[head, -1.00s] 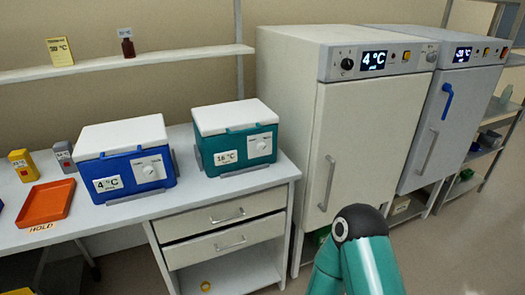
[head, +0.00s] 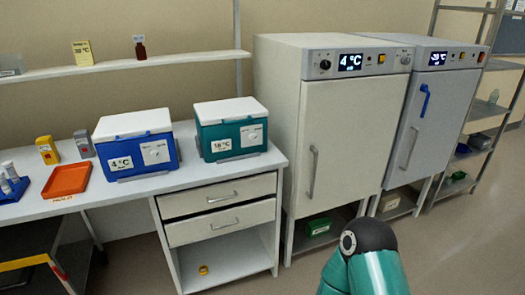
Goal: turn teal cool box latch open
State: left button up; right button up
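The teal cool box (head: 231,130) stands on the right end of the white bench, its white lid shut. Its front bears a white label reading what looks like 16 °C and a pale panel with the latch (head: 252,135); the latch's exact position is too small to tell. Part of my arm shows as a teal link at the bottom right, well in front of the bench and apart from the box. Neither of my grippers is in view.
A blue cool box (head: 134,146) reading 4 °C stands left of the teal one. An orange tray (head: 67,179), two small containers and a blue rack (head: 14,193) lie further left. Two tall cabinets (head: 349,130) stand right of the bench. Floor in front is clear.

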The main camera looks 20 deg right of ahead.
aim_at(253, 137)
jog(key=k, duration=0.65)
jog(key=z, duration=0.5)
jog(key=i, duration=2.05)
jog(key=u, duration=0.45)
